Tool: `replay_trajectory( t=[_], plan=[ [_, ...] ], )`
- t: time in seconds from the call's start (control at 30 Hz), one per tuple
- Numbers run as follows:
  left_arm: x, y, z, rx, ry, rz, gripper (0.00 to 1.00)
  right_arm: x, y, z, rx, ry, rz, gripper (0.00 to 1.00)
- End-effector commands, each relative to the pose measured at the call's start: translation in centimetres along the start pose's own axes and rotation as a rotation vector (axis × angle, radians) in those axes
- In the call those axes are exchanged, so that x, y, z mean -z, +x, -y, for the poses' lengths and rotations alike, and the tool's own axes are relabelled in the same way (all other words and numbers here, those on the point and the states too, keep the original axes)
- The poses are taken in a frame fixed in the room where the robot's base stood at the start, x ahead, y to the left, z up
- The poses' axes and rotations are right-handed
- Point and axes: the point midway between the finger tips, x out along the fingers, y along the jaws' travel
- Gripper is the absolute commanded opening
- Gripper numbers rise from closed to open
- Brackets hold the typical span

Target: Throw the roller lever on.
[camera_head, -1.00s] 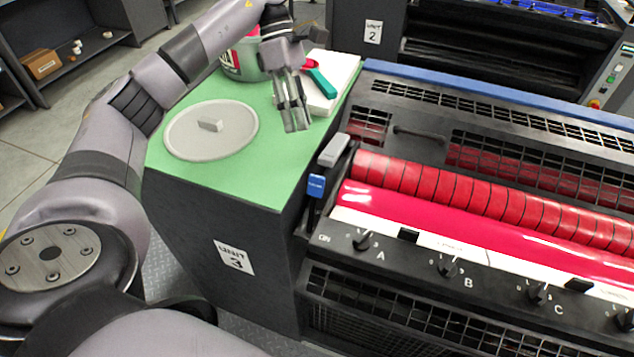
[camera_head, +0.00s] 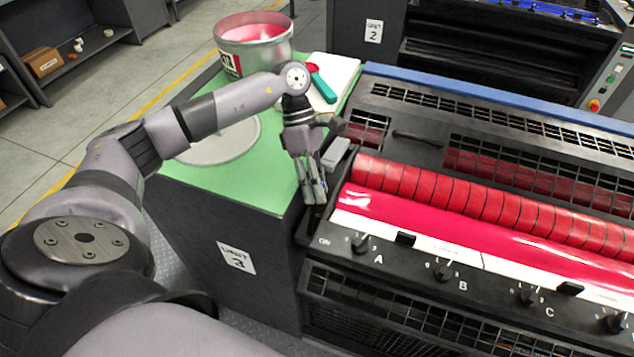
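The levers are at the left end of the press. A light grey handle (camera_head: 337,152) shows there, tilted, just right of my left gripper. The blue labelled lever seen there earlier is hidden behind my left gripper (camera_head: 314,196). My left gripper points down over the press's left end, above the printed "ON" mark (camera_head: 324,241). Its fingers look close together. I cannot tell whether they touch or hold the blue lever. My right gripper is not in view.
The press (camera_head: 470,215) has red rollers and a row of black knobs. Left of it, a green-topped cabinet (camera_head: 245,180) holds a grey round lid (camera_head: 225,145), an ink can (camera_head: 252,45) and a teal-handled tool (camera_head: 322,88) on a white pad. My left arm spans the cabinet.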

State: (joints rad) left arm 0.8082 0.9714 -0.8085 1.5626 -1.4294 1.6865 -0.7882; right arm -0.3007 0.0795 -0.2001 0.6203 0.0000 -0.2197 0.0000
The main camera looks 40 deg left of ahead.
Motion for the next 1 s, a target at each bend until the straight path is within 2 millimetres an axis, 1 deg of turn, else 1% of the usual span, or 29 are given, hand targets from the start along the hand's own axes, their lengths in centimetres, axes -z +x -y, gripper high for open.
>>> replay_trajectory(
  t=[0.1,0.13,0.57,1.0],
  plan=[
    [0.0,0.0,-0.01,0.0,0.0,0.0,0.3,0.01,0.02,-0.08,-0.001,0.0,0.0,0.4],
    [0.0,0.0,-0.01,0.0,0.0,0.0,0.29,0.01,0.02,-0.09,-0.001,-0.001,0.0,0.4],
    [-0.01,-0.05,-0.02,0.0,0.0,0.0,0.0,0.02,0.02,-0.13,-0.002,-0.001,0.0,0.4],
    [-0.01,-0.08,-0.03,-0.001,0.0,0.0,0.0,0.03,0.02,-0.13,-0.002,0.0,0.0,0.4]
  ],
)
